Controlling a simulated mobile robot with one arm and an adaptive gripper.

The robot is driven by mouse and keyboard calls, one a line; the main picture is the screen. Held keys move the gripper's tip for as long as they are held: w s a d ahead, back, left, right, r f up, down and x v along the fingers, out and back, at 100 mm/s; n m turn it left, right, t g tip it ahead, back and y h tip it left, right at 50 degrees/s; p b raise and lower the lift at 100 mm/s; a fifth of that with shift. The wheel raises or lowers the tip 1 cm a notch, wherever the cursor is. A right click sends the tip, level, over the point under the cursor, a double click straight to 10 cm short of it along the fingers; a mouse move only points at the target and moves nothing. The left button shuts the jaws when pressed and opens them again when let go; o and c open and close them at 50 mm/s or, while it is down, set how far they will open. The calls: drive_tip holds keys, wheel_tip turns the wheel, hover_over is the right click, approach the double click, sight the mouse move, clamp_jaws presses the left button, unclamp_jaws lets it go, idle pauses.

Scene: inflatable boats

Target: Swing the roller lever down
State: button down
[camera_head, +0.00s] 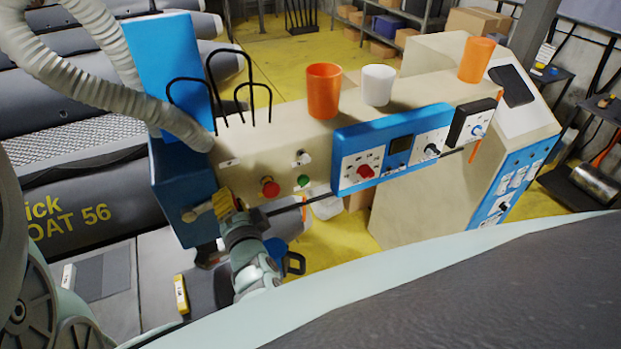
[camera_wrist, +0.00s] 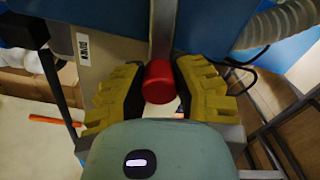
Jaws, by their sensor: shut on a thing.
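The roller lever (camera_wrist: 163,35) is a metal bar with a red knob (camera_wrist: 160,82) at its end. In the head view its pale bar (camera_head: 197,212) sticks out to the right from the blue housing (camera_head: 185,195), roughly level. My gripper (camera_head: 225,203) is at its free end and hides the red knob there. In the wrist view the yellow-padded fingers of my gripper (camera_wrist: 160,74) stand on both sides of the knob, shut on it.
A beige control console (camera_head: 290,150) with a red button (camera_head: 270,187) stands just above and right of my gripper. Orange cups (camera_head: 323,92) and a white cup (camera_head: 378,85) stand on it. A ribbed hose (camera_head: 115,60) hangs at the upper left. Grey boats (camera_head: 80,150) lie at left.

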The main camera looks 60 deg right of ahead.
wheel_tip(320, 180, down, 2)
drive_tip(key=shift+d+f+m+b, duration=0.1)
drive_tip(key=shift+m+b, duration=0.5)
drive_tip(key=shift+m, duration=0.3)
drive_tip(key=shift+w+a+f+m+b, duration=0.1)
drive_tip(key=shift+a+f+m+b, duration=0.1)
drive_tip(key=shift+f+m+b, duration=0.9)
drive_tip(key=shift+w+a+f+m+b, duration=0.1)
drive_tip(key=shift+a+f+m+b, duration=0.15)
drive_tip(key=shift+f+m+b, duration=0.8)
drive_tip(key=shift+w+a+f+m+b, duration=0.15)
drive_tip(key=shift+f+m+b, duration=0.35)
drive_tip(key=shift+m+b, duration=1.15)
drive_tip(key=shift+f, duration=0.1)
drive_tip(key=c, duration=0.7)
unclamp_jaws()
drive_tip(key=shift+r, duration=0.2)
drive_tip(key=shift+r, duration=0.15)
